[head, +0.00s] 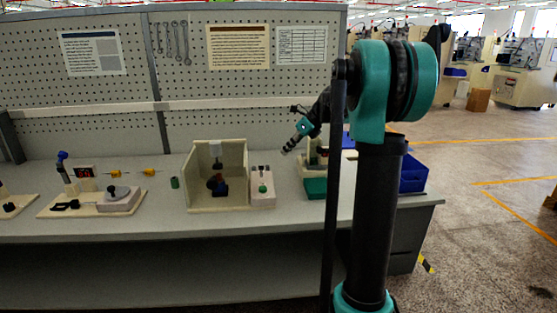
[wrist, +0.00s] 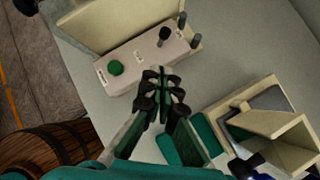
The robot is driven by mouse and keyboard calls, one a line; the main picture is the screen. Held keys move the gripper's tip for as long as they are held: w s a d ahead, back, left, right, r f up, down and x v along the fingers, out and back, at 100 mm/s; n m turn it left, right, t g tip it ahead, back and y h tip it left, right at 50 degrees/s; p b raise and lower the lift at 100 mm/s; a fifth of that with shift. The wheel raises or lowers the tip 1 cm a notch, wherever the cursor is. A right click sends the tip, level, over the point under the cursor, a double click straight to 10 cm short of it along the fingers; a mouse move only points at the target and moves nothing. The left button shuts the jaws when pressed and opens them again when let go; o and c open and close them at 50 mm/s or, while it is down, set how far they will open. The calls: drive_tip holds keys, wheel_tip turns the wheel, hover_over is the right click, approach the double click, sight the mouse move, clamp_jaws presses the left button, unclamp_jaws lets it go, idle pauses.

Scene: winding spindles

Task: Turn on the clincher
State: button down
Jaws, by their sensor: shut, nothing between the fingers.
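A pale control box (head: 262,198) stands beside a cream open-fronted enclosure (head: 228,165) on the bench; I take these for the clincher. In the wrist view the control box (wrist: 143,62) has a round green button (wrist: 116,67) at its left end and a black toggle (wrist: 165,35) towards its right end. Two dark posts stand near that end. My gripper (head: 287,150) is above and right of the control box in the head view. In the wrist view my gripper (wrist: 162,76) is shut and empty, near the box's lower edge, right of the green button. Whether it touches is unclear.
A cream holder (wrist: 265,125) and a green block (wrist: 183,147) lie to the right in the wrist view. A wooden barrel (wrist: 50,150) is at lower left. Blue bins (head: 412,176) stand at the bench's right end. Another fixture (head: 90,200) is on the left.

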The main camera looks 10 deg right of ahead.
drive_tip(key=v, duration=0.3)
drive_tip(key=shift+w+d+r, duration=0.1)
drive_tip(key=shift+d+r, duration=0.1)
drive_tip(key=shift+r, duration=0.1)
drive_tip(key=s+f+n+h, duration=0.1)
drive_tip(key=s+f+n, duration=0.3)
drive_tip(key=s, duration=0.1)
drive_tip(key=s+a+f+n+h, duration=0.1)
drive_tip(key=s+f+n, duration=0.3)
drive_tip(key=s, duration=0.2)
drive_tip(key=s+f+n+h, duration=0.1)
drive_tip(key=s+f+n, duration=0.3)
drive_tip(key=s+n, duration=0.1)
drive_tip(key=shift+s+a+f, duration=0.25)
drive_tip(key=shift+a+f, duration=0.1)
drive_tip(key=shift+f, duration=0.05)
drive_tip(key=s+d+f+n+h, duration=0.1)
drive_tip(key=s+f+n+h, duration=0.1)
drive_tip(key=s+f+n, duration=0.4)
drive_tip(key=s+d+f+n+h, duration=0.1)
drive_tip(key=s+f+n, duration=0.5)
drive_tip(key=s, duration=0.5)
drive_tip(key=shift+s+d+f+n+t+h, duration=0.2)
drive_tip(key=shift+s+d+n+t+h, duration=0.15)
drive_tip(key=shift+n, duration=0.55)
